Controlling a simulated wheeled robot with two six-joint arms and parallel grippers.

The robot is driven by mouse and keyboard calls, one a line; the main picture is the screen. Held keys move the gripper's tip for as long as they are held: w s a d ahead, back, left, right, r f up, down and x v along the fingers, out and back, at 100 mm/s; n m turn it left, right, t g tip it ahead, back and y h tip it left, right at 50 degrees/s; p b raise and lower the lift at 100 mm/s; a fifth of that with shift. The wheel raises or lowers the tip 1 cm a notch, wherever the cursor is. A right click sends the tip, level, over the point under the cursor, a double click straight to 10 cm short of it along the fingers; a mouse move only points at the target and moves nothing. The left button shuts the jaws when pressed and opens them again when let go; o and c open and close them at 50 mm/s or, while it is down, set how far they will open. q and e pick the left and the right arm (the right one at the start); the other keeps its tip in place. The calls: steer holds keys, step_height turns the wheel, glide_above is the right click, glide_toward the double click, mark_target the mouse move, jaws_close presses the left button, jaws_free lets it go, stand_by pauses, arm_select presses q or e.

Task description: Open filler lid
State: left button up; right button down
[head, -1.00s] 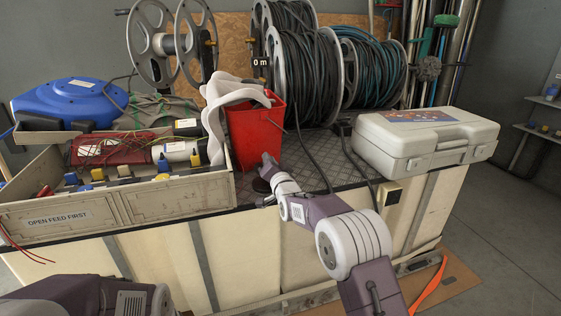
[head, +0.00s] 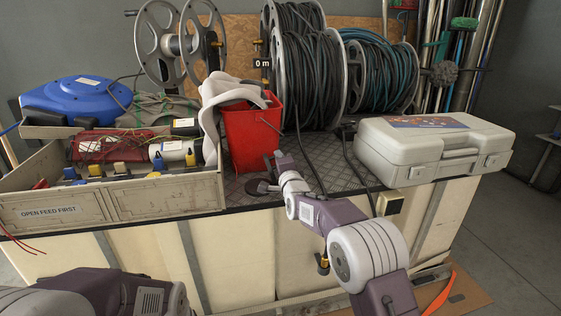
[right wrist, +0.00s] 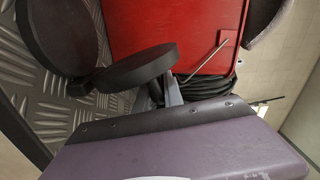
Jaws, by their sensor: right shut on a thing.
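A dark round filler neck (head: 257,187) stands on the chequered metal worktop in front of the red bucket. The right wrist view shows this dark round piece (right wrist: 60,38) at the upper left. A second dark disc, which looks like the filler lid (right wrist: 138,68), is tilted up beside it. My right gripper (head: 272,163) is shut at the lid's edge, just above and right of the neck. The exact grip is partly hidden. My left gripper is out of view; only my left arm shows at the bottom left.
The red bucket (head: 252,138) with a pale cloth (head: 232,92) stands close behind my right gripper. A beige tray (head: 120,200) of parts is on the left. A grey case (head: 430,150) is on the right. Wound hose reels (head: 310,80) and loose black hoses (head: 312,155) lie behind.

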steer(key=shift+d, duration=0.15)
stand_by(0.4)
steer(key=c, duration=1.5)
jaws_free()
steer(key=s, duration=0.2)
steer(key=s+d+p, duration=0.1)
steer(key=s, duration=0.4)
steer(key=shift+s+d+r, duration=0.1)
steer(key=shift+s+d, duration=0.1)
steer(key=shift+s, duration=0.05)
steer(key=shift+s+d+p, duration=0.15)
steer(key=shift+s+p, duration=0.2)
steer(key=shift+s, duration=0.35)
